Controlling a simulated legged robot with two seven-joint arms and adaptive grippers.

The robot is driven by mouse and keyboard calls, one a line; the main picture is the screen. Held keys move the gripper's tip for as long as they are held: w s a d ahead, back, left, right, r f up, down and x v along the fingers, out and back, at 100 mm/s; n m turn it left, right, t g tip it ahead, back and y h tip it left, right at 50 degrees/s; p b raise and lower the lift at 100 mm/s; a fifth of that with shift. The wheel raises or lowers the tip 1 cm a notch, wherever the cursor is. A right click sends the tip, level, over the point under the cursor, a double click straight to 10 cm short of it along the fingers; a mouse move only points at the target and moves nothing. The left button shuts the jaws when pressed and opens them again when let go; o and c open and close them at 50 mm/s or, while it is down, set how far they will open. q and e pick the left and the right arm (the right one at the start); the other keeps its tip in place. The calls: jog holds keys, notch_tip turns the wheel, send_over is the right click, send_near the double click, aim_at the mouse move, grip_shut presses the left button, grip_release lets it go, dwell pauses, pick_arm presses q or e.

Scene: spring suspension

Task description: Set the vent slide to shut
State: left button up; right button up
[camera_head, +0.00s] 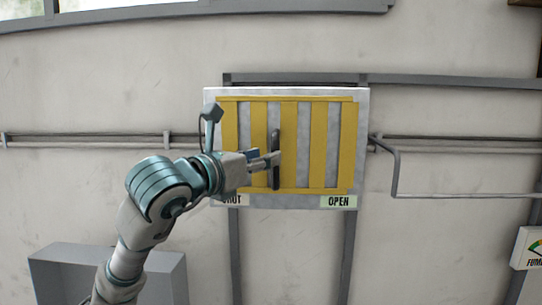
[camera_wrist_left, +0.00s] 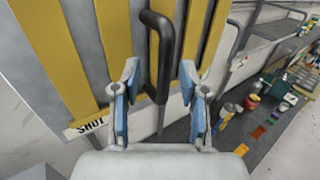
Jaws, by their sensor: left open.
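The vent slide panel (camera_head: 334,150) is on the wall, with yellow vertical slats and pale grey strips between them. A dark bar handle (camera_head: 275,145) stands upright on it, a little left of the panel's middle. A SHUT label (camera_head: 232,200) is at the lower left, partly hidden by my arm, and a green OPEN label (camera_head: 338,201) is at the lower right. My left gripper (camera_head: 268,160) is open at the handle. In the left wrist view the handle (camera_wrist_left: 165,50) runs between its two blue-padded fingers; contact cannot be told. My right gripper is out of view.
Grey rails (camera_head: 440,196) and pipes run along the wall on both sides of the panel. A grey box (camera_head: 60,262) is at the lower left and a gauge sign (camera_head: 528,248) at the right edge. The left wrist view shows several containers (camera_wrist_left: 252,100) at the right.

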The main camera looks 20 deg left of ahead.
pick_arm(q)
jog(key=v, duration=0.8)
jog(key=shift+a, duration=0.25)
jog(key=shift+d, duration=0.15)
